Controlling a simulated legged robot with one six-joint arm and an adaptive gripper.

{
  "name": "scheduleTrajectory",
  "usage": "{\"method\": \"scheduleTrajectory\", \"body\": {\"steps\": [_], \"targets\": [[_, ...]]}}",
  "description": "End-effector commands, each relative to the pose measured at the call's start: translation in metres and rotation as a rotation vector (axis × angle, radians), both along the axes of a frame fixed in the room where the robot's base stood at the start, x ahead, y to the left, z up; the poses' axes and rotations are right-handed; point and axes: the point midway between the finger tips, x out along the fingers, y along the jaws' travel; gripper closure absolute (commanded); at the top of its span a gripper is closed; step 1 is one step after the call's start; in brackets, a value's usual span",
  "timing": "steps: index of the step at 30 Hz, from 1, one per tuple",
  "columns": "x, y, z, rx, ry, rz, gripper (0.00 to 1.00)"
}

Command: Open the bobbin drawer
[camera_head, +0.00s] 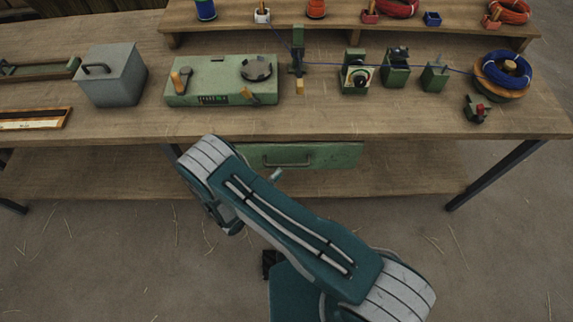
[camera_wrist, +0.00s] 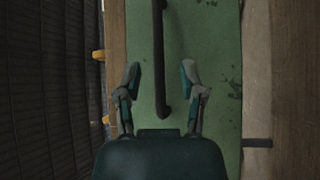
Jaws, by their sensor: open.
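The bobbin drawer (camera_head: 335,154) has a worn green front and hangs under the workbench's front edge, where it looks shut. In the wrist view the green drawer front (camera_wrist: 215,60) fills the middle, and the handle (camera_wrist: 158,45) runs down from the top edge. My gripper (camera_wrist: 161,72) is open, one finger on each side of the handle's lower part in the picture. Both fingers look apart from it. Contact depth cannot be told. In the head view the gripper is mostly hidden behind my arm.
The wooden workbench (camera_head: 400,121) carries a green winding machine (camera_head: 222,80), a grey metal box (camera_head: 111,76), several small green fixtures and a blue wire coil (camera_head: 503,70). A lower shelf (camera_head: 410,180) lies beneath the drawer. Bench legs (camera_head: 495,174) stand at the sides. The floor in front is clear.

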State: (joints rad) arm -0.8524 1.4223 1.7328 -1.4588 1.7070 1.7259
Motion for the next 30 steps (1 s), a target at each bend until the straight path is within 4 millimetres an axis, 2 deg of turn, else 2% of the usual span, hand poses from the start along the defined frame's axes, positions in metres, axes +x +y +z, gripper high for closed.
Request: {"method": "scheduleTrajectory", "body": {"steps": [3, 9, 18, 19, 22, 30], "targets": [[0.014, -0.017, 0.003, 0.000, 0.000, -0.005, 0.49], [0.028, -0.031, 0.006, -0.001, 0.000, -0.003, 0.49], [0.030, -0.033, 0.006, -0.001, 0.001, 0.000, 0.49], [0.030, -0.033, 0.006, -0.001, 0.001, 0.000, 0.53], [0.030, -0.033, 0.006, -0.001, 0.001, 0.000, 0.98], [0.030, -0.033, 0.005, 0.001, 0.004, 0.000, 1.00]]}}
